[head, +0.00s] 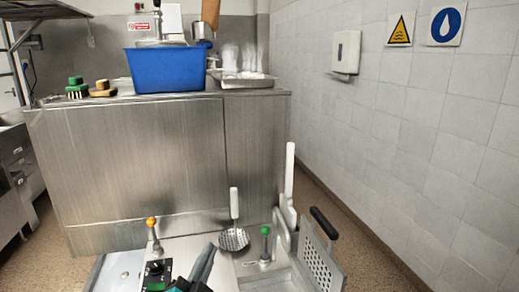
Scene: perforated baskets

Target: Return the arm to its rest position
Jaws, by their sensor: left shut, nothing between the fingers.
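My left gripper (204,262) shows at the bottom centre of the head view, dark, with its fingers together and nothing visible between them. Its tips are beside the skimmer (234,239), a round perforated ladle with a white handle. A perforated metal basket (321,264) with a black handle stands at the bottom right, apart from the gripper. Most of my left arm is out of the picture or hidden at the lower edge. My right gripper is not in view.
A control panel with a black knob (155,268) and an orange-topped lever (152,223) are left of the gripper. A green-topped lever (265,231) is to its right. Behind stands a steel counter (140,160) with a blue tub (178,70), brushes (77,88) and a tray (244,82).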

